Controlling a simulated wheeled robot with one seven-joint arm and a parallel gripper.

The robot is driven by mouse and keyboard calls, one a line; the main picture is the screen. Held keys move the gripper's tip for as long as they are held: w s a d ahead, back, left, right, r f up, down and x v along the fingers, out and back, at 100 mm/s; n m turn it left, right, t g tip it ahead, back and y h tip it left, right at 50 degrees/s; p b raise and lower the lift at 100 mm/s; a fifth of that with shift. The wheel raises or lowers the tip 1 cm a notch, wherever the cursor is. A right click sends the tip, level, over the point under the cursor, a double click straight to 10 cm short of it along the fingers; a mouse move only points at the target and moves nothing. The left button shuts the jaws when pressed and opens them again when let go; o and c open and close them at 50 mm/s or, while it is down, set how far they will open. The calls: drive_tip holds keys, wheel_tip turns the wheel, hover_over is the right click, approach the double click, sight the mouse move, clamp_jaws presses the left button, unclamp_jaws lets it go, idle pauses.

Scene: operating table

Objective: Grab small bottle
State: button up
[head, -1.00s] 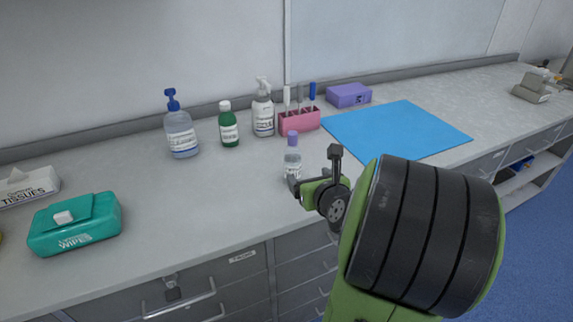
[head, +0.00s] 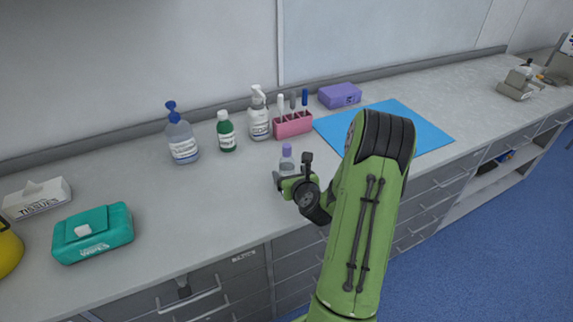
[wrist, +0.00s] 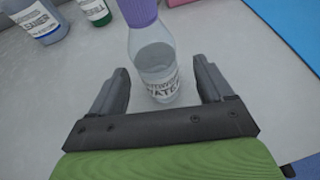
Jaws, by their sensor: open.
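The small bottle is clear with a purple cap and a label ending in "WATER". In the head view the small bottle (head: 286,160) stands on the counter, its lower part hidden behind my gripper (head: 284,184). In the wrist view the small bottle (wrist: 155,62) is upright, just ahead of and partly between the two fingers. My gripper (wrist: 160,88) is open, one finger on each side of the bottle, with a gap on both sides. It holds nothing.
Behind stand a blue-pump bottle (head: 182,140), a green bottle (head: 226,132), a white spray bottle (head: 259,116) and a pink rack (head: 293,125). A blue mat (head: 425,130) lies right. Green wipes (head: 92,234) and tissues (head: 36,198) are left. Counter around the small bottle is mostly clear.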

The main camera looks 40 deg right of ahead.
sight(285, 167)
drive_tip(key=x, duration=0.5)
drive_tip(key=shift+w+p, duration=0.3)
drive_tip(key=shift+s+r, duration=0.1)
drive_tip(key=shift+c, duration=0.5)
drive_tip(key=c, duration=1)
drive_tip(key=shift+r, duration=0.15)
drive_tip(key=shift+c, duration=0.3)
